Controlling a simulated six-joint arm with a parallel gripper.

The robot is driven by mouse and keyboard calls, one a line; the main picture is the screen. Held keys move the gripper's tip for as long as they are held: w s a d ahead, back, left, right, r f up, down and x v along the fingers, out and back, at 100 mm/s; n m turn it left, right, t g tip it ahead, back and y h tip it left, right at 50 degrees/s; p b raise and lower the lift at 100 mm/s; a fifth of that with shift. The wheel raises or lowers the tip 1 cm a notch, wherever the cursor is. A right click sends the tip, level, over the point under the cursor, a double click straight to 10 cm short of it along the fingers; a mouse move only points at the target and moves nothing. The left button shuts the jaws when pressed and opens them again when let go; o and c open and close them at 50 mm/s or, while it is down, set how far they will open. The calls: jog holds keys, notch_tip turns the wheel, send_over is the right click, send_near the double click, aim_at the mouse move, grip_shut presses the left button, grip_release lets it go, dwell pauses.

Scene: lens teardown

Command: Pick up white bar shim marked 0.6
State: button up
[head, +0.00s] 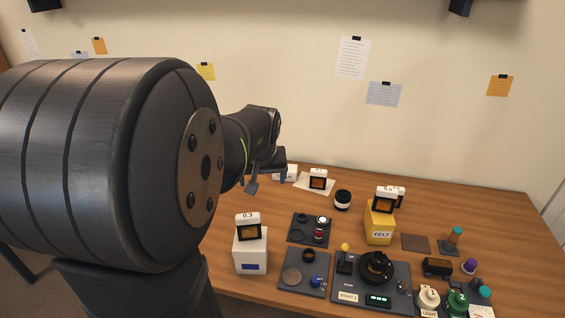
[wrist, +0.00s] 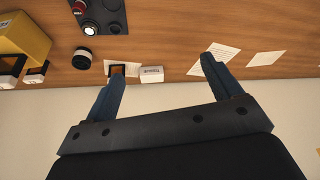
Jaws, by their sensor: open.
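My gripper (head: 264,174) is open and empty above the back left of the table; its two blue-grey fingers spread wide in the wrist view (wrist: 163,68). A white bar (head: 386,192), whose small marking looks like 0.6, sits with a dark, orange-rimmed frame on the yellow FELT box (head: 379,227), well to the right of my gripper. A similar white bar marked 0.3 (head: 248,218) is on the white box at the left. Another white-topped bar (head: 318,173) stands on a paper at the back; its marking is too small to read.
A small white box (wrist: 152,74) shows between my fingers in the wrist view. A black cylinder (head: 342,200) stands near mid-table. Dark trays (head: 310,229) with small parts fill the front. Bare wood lies at the back right.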

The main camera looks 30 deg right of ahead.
jog(key=w+d+m, duration=0.2)
jog(key=w+d, duration=0.4)
jog(key=d, duration=0.6)
jog(key=m+g+h, duration=0.1)
send_over(319, 172)
jog(key=s+a, duration=0.3)
notch_tip(319, 172, down, 7)
jog(key=x, duration=1.1)
jog(key=shift+s+a+f, duration=0.1)
jog(key=shift+f, duration=0.2)
jog(key=shift+x, duration=3)
jog(key=c, duration=1.1)
